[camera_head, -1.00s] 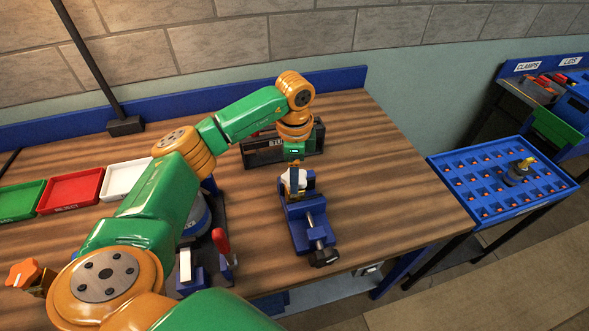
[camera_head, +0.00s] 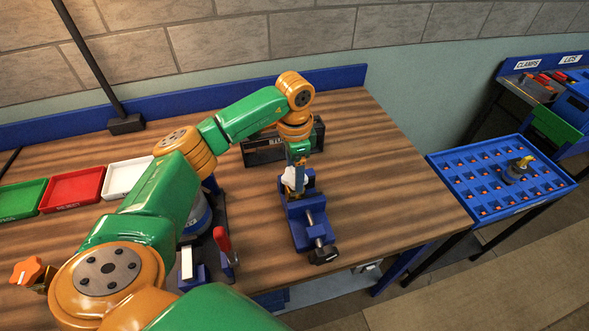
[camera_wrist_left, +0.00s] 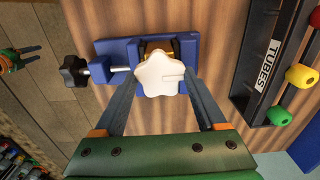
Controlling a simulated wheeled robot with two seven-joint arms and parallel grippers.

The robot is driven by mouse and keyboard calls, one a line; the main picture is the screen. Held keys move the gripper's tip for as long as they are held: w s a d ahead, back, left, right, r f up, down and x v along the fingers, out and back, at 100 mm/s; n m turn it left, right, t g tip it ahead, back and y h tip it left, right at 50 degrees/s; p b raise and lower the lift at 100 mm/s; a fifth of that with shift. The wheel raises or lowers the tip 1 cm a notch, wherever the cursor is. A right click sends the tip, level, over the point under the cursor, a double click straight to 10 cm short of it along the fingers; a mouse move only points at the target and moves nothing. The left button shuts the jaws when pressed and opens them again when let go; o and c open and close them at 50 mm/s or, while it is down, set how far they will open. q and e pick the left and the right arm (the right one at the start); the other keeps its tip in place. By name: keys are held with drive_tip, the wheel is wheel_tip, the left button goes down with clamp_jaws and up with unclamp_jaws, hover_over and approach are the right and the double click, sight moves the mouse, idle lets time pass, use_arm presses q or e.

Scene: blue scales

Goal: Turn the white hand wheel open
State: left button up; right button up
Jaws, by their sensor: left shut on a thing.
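The white hand wheel (camera_wrist_left: 160,74) is star-shaped and sits over the blue vise (camera_wrist_left: 115,49). In the head view the wheel (camera_head: 293,182) shows partly, at the far end of the vise (camera_head: 299,228), with my gripper in front of it. My left gripper (camera_wrist_left: 162,75) points down from above, its two fingers on opposite sides of the wheel, shut on it. The brass-coloured part under the wheel is mostly hidden. My right gripper (camera_wrist_left: 29,56) shows small at the left edge of the left wrist view, its fingers apart and empty, away from the wheel.
The dark TUBES rack (camera_wrist_left: 277,60) stands close behind the vise. A red-handled fixture (camera_head: 222,245) stands left of it. White (camera_head: 126,179), red (camera_head: 70,191) and green (camera_head: 20,201) trays line the left. The table to the right of the vise is clear.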

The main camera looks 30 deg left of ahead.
use_arm(q)
drive_tip(key=shift+w+r, duration=0.1)
drive_tip(key=o, duration=1.3)
drive_tip(key=shift+r, duration=0.1)
wheel_tip(320, 180, up, 6)
drive_tip(key=shift+r+b, duration=0.15)
drive_tip(key=shift+b, duration=0.8)
drive_tip(key=shift+r, duration=0.3)
